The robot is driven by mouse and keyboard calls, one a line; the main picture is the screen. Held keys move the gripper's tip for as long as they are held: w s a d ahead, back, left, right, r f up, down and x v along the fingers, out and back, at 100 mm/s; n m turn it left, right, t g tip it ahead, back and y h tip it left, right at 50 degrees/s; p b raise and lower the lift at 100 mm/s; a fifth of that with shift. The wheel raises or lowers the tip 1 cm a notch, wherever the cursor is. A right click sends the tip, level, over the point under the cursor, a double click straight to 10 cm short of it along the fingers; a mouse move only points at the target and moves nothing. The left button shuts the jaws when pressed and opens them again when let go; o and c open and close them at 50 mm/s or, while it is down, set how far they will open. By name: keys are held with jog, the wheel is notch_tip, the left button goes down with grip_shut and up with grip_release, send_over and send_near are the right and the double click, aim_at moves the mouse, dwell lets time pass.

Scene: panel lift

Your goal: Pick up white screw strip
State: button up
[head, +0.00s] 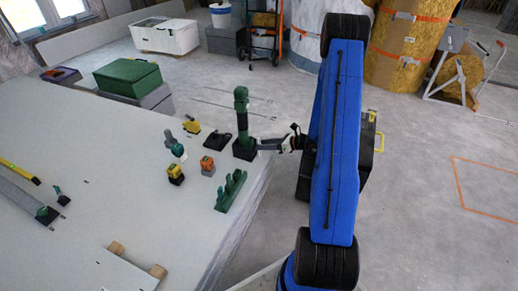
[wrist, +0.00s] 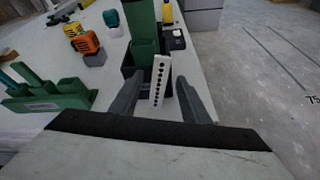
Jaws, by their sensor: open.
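The white screw strip (wrist: 160,76) stands nearly upright in the wrist view, with a row of dark holes down its face. It is in front of a green and black holder (wrist: 142,50); whether it touches the holder I cannot tell. My gripper (wrist: 158,92) is open, one finger on each side of the strip, with a visible gap at the right finger. The strip's lower end is partly hidden. In the head view my gripper (head: 270,145) is beside the tall green tool (head: 242,118) on its black base; the strip cannot be made out there.
A green rack (head: 231,190) stands near the panel stack's (head: 120,180) right edge. An orange tool (head: 207,166), yellow tool (head: 175,174) and teal tool (head: 178,150) stand left of my gripper. Open floor (head: 410,200) lies right of the stack.

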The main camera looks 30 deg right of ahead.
grip_shut()
notch_tip(320, 180, up, 10)
dwell(0.8)
dwell(0.5)
jog(key=s+d, duration=0.4)
jog(key=s, duration=0.1)
dwell(0.7)
jog(key=shift+d, duration=0.1)
notch_tip(320, 180, up, 4)
jog(key=s+a+n+t+y, duration=0.1)
jog(key=s+n+t, duration=0.1)
jog(key=s+n, duration=0.1)
jog(key=x, duration=1.1)
jog(key=shift+w+a+r, duration=0.25)
jog(key=shift+w, duration=0.05)
dwell(0.5)
